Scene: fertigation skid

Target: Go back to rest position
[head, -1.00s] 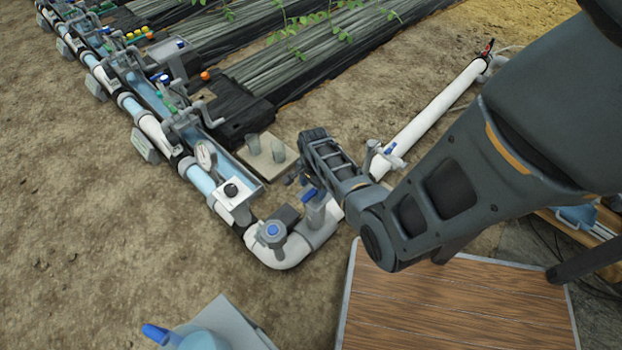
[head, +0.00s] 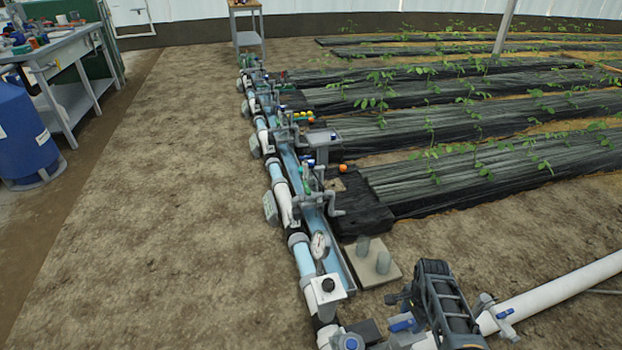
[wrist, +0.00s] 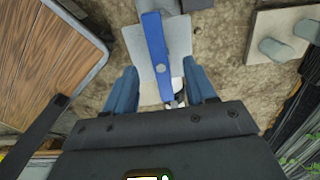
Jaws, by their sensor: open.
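My gripper (wrist: 160,67) is open, with its two blue fingers apart in the wrist view. A blue valve handle (wrist: 156,40) shows between the fingers, in front of a grey plate. A clear gap shows on each side of the handle; I cannot tell how far below the fingertips it is. In the head view my wrist is at the bottom, right of the pipe line, with a blue handle (head: 402,322) beside it. The fingers are hard to make out there.
A pipe line with a gauge (head: 319,246) and valves runs away from me. A white pipe (head: 565,288) extends right. A pale slab (head: 372,264) with two grey stubs lies close by. The wrist view shows a wooden top (wrist: 45,60) at left. Bare soil is open left of the pipes.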

